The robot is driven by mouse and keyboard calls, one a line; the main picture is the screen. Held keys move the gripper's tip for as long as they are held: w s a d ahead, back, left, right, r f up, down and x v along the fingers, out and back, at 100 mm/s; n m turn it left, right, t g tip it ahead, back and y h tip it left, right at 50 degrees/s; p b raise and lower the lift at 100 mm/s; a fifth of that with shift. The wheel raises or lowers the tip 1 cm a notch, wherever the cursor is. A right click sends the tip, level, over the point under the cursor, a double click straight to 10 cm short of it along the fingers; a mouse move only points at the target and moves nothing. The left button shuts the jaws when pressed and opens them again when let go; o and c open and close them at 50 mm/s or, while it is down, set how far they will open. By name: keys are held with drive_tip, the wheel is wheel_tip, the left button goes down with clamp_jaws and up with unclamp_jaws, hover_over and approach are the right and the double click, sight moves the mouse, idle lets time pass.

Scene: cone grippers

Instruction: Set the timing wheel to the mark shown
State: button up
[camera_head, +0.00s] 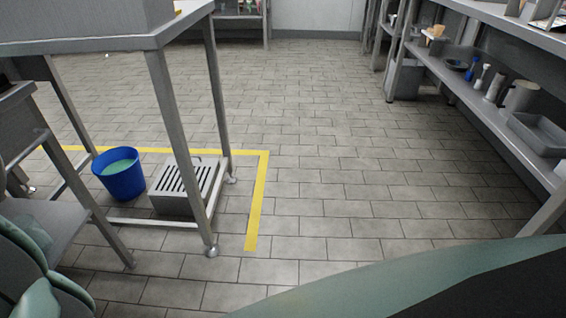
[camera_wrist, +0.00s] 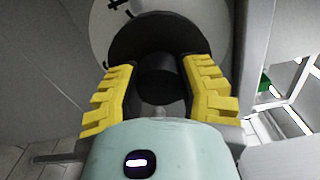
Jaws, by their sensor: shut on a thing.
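The timing wheel (camera_wrist: 103,32) shows at the top of the wrist view as a pale round dial with black marks, partly cut off by the picture's edge. A black round hub (camera_wrist: 135,38) with a short black knob (camera_wrist: 157,82) stands out from its middle. My gripper (camera_wrist: 160,66) has yellow ridged fingers, one on each side of the knob, and is shut on it. Only part of the dial's marks shows, so the setting cannot be read. The wheel and my gripper are not in the head view.
In the head view a steel table frame (camera_head: 181,120) stands at left, with a blue bucket (camera_head: 118,180) and a grey slotted box (camera_head: 187,186) beneath. Steel shelving (camera_head: 470,85) with kitchenware lines the right. Tiled floor (camera_head: 330,150) is clear between them, with yellow tape (camera_head: 257,200) near the table.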

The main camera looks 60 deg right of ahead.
drive_tip(key=shift+f, duration=0.1)
drive_tip(key=o, duration=1.2)
drive_tip(key=shift+w, duration=0.1)
drive_tip(key=shift+o, duration=0.2)
drive_tip(key=shift+s+d, duration=0.25)
drive_tip(key=shift+s, duration=0.3)
drive_tip(key=v, duration=1.1)
drive_tip(key=shift+w+d, duration=0.1)
